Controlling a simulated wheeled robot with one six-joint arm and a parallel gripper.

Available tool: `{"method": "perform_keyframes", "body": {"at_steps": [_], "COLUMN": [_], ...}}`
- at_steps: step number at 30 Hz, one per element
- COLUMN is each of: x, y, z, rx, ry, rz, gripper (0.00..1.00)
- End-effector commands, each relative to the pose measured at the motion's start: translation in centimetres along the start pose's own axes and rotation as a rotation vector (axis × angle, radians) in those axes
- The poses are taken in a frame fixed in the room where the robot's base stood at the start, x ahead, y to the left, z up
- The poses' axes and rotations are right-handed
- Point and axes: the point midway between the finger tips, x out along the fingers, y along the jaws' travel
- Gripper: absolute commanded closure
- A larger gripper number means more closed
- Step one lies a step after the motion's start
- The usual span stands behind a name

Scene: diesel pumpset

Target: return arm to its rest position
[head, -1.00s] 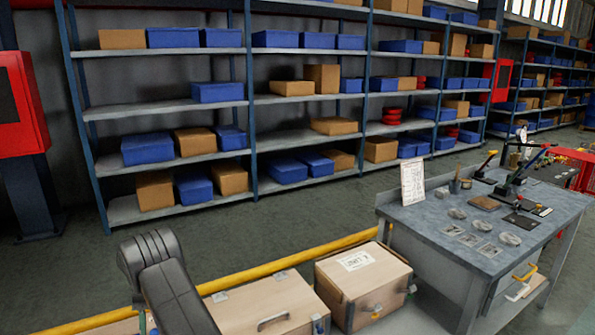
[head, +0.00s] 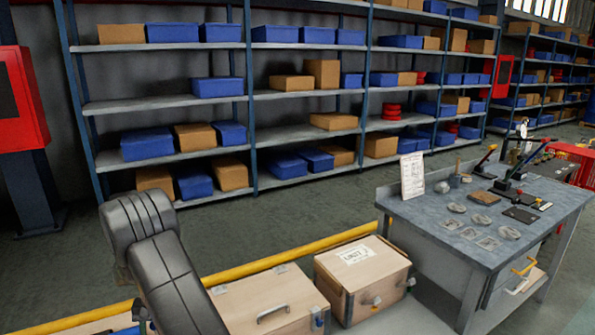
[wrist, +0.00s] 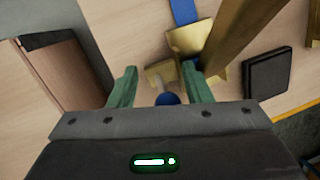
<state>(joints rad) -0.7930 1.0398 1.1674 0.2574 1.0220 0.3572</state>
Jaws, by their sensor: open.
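My gripper (wrist: 162,92) shows in the wrist view. Its two green fingers are spread apart, and nothing is clearly held between them. A small round blue part shows low between the fingers, and brass-coloured metal pieces (wrist: 188,40) lie beyond the fingertips over a pale wooden surface (wrist: 120,40). In the head view my dark arm rises at the lower left, and the gripper itself is out of that picture.
Two wooden crates, one left (head: 265,305) and one right (head: 362,272), stand near the yellow rail (head: 300,254). A grey workbench (head: 440,215) with small parts and tools is on the right. Shelves (head: 165,103) of boxes line the back, beyond open floor (head: 240,228).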

Motion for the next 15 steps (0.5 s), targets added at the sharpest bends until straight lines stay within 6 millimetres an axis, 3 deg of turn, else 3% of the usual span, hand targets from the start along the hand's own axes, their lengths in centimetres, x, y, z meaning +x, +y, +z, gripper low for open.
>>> {"method": "perform_keyframes", "body": {"at_steps": [11,15], "x": [0.6,-1.2], "y": [0.3,0.3], "z": [0.9,1.1], "rx": [-0.033,-0.032], "ry": [0.167,0.168], "rz": [-0.034,-0.036], "gripper": [0.55,0.55]}}
